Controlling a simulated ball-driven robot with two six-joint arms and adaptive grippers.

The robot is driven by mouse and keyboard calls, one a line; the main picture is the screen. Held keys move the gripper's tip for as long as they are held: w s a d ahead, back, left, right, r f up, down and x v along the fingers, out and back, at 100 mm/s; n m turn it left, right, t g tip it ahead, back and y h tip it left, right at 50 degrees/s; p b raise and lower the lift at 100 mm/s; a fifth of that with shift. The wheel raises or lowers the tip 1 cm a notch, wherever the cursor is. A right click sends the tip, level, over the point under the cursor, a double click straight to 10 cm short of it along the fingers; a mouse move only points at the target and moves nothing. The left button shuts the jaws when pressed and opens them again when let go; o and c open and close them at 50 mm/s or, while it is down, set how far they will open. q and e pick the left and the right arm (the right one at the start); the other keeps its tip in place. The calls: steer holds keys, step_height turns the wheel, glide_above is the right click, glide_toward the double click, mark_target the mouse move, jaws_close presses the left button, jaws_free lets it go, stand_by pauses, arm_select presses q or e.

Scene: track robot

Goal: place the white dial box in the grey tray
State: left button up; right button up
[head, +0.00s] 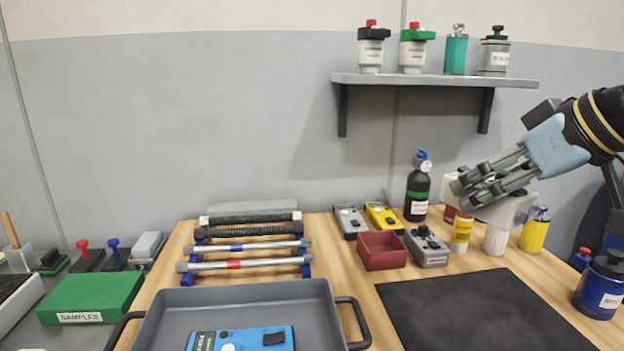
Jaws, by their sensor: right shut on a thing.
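The white dial box (514,208) is at the right, above the back of the wooden table. My right gripper (468,186) comes in from the right and is shut on it. The fingers cover part of the box, and its dial cannot be made out. The grey tray (245,296) is at the bottom centre, left of the gripper, with black side handles. A blue meter (268,338) lies in it, and the tray's front is cut off by the picture edge. My left gripper is not in view.
Behind the tray is a rack of rods (250,246). A black mat (480,312) is bare. A shelf (430,80) hangs above.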

mark_target(481, 218)
steer(key=s+a+n+g+y, duration=0.1)
steer(key=s+a+n+y, duration=0.1)
steer(key=s+a+n, duration=0.1)
steer(key=s+a+n+g+y, duration=0.1)
steer(key=s+n, duration=0.1)
steer(key=shift+s+a+f+g, duration=0.25)
steer(key=shift+f+g, duration=0.05)
steer(key=shift+f, duration=0.1)
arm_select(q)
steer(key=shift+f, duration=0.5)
arm_select(e)
steer(key=shift+s+f+n+y, duration=0.2)
steer(key=shift+s+n+y, duration=0.15)
steer(key=shift+n, duration=0.25)
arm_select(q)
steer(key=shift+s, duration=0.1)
